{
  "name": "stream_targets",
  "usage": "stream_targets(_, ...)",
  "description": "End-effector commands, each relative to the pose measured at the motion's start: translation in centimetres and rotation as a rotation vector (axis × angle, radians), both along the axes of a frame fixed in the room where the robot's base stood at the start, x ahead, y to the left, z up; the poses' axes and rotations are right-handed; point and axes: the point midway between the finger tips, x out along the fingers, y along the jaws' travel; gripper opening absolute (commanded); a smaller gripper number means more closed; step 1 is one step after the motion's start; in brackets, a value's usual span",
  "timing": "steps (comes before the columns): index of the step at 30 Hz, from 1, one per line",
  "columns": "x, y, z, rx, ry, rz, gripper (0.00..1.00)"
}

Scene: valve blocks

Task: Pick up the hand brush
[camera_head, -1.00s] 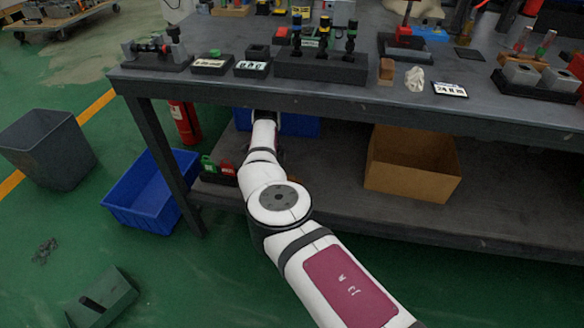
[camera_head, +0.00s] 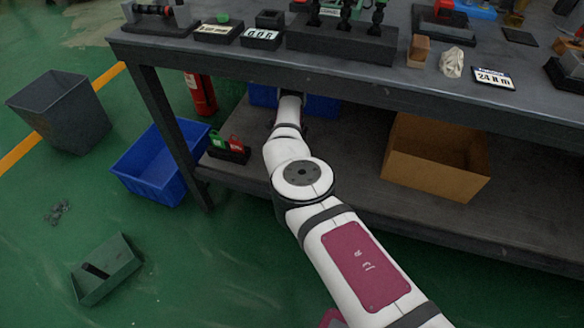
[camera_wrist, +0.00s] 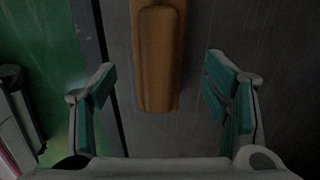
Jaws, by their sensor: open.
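The hand brush (camera_wrist: 158,60) shows in the wrist view as a long brown wooden piece with a rounded raised handle. It lies on the dark grey lower shelf (camera_wrist: 195,25) and runs off the top of the picture, so its far end and any bristles are out of sight. My gripper (camera_wrist: 160,88) is open, with one teal-padded finger on each side of the brush's near end and a gap on both sides. In the head view my arm reaches under the workbench, and the tabletop hides my gripper and the brush.
The workbench top (camera_head: 330,75) overhangs my arm. On the lower shelf stand a cardboard box (camera_head: 435,165) to the right and a blue bin (camera_head: 322,106) behind. A bench leg (camera_head: 165,125), blue crate (camera_head: 150,165) and fire extinguisher (camera_head: 203,92) are left.

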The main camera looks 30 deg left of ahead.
Motion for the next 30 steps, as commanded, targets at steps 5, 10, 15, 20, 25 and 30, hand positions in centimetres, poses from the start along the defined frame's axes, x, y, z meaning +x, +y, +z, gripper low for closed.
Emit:
stream_targets(5, -0.1, -0.1, -2.8, -0.002, 0.001, 0.000, 0.69)
stream_targets(10, -0.2, 0.1, -3.6, 0.000, 0.000, 0.001, 0.69)
stream_targets(15, -0.1, 0.1, -3.5, 0.001, 0.000, 0.001, 0.69)
stream_targets(20, -0.1, 0.0, -3.5, 0.001, 0.000, 0.001, 0.35)
stream_targets(25, -0.1, 0.0, -3.4, 0.001, 0.000, 0.001, 0.12)
stream_targets(30, -0.1, 0.0, -3.4, 0.001, 0.000, 0.001, 0.12)
